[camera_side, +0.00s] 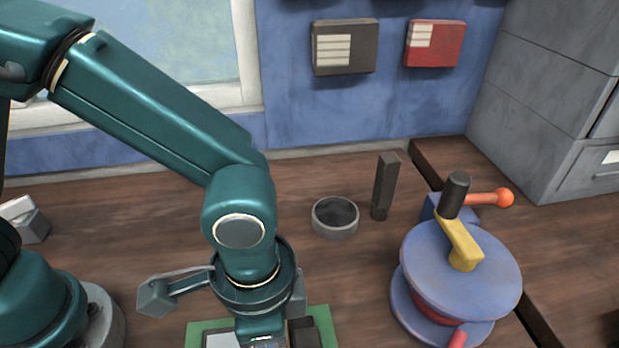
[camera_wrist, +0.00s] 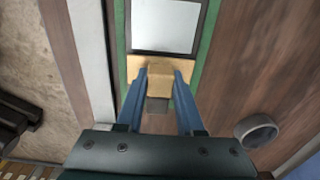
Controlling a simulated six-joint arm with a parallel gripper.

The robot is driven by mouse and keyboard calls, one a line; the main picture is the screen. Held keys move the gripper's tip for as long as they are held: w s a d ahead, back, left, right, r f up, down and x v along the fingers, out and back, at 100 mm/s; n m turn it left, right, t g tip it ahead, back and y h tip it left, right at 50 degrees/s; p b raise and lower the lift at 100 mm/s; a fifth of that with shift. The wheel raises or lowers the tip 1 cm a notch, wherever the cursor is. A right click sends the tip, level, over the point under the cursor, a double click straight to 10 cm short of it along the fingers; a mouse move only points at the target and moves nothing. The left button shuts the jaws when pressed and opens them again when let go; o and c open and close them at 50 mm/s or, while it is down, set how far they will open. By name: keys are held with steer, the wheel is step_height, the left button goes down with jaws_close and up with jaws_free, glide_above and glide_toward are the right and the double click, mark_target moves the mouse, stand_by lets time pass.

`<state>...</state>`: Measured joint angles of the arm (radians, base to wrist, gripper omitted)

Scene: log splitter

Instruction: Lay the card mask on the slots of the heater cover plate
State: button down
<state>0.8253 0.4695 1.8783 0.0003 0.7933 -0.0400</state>
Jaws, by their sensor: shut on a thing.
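In the wrist view my gripper (camera_wrist: 160,76) has its two blue fingers closed on the block-like grip of a tan piece, which looks like the card mask (camera_wrist: 134,66). The mask lies flat at the near end of a pale panel (camera_wrist: 165,25) in a dark frame on a green base (camera_wrist: 208,45). I cannot tell whether the mask touches what is below. No slots show, so I cannot pick out the heater cover plate for sure. In the side view the fingers and mask are out of sight, while the green base (camera_side: 203,329) shows at the bottom edge.
A blue round machine (camera_side: 460,265) with a yellow crank stands at the right. A grey ring dish (camera_side: 335,218) and an upright dark block (camera_side: 385,187) stand behind my gripper. A grey block on a rod (camera_side: 155,298) is at the left. Bare wood lies between.

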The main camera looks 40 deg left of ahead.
steer(key=shift+f, duration=0.5)
steer(key=shift+c, duration=2.3)
jaws_free()
steer(key=shift+r, duration=2.55)
